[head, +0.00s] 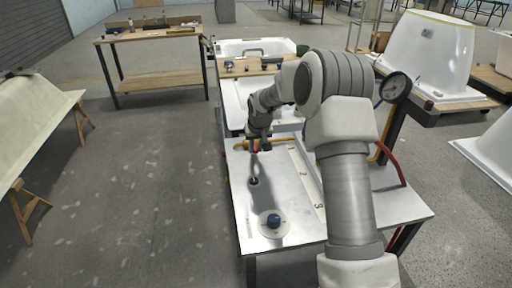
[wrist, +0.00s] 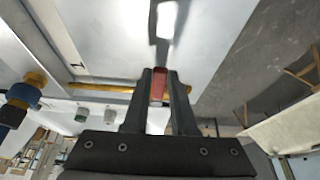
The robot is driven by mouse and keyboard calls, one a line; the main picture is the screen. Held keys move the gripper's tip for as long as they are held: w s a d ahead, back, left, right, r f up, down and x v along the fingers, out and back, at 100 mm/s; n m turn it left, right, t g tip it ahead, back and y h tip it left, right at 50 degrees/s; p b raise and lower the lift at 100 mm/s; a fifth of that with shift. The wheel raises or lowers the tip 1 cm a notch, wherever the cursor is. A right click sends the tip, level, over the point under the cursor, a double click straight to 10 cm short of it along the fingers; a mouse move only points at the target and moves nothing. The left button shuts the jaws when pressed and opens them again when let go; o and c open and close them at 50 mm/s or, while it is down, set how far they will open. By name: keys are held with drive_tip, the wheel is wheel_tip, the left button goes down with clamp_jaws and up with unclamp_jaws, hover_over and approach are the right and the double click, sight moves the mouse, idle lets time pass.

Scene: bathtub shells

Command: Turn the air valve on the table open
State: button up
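The air valve shows as a small red and orange part (head: 257,145) near the far left edge of the metal table (head: 262,195), beside a yellow hose. My gripper (head: 259,140) points down over it in the head view. In the wrist view, the valve's red handle (wrist: 158,86) lies between my two fingertips (wrist: 160,78) and fills the narrow gap. The fingers look closed on it. The valve's body is mostly hidden behind the gripper and fingers. The handle's exact angle is hard to tell.
The floor left of the table is clear.

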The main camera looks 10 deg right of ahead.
clamp_jaws()
idle(0.9)
drive_tip(key=shift+a, duration=0.1)
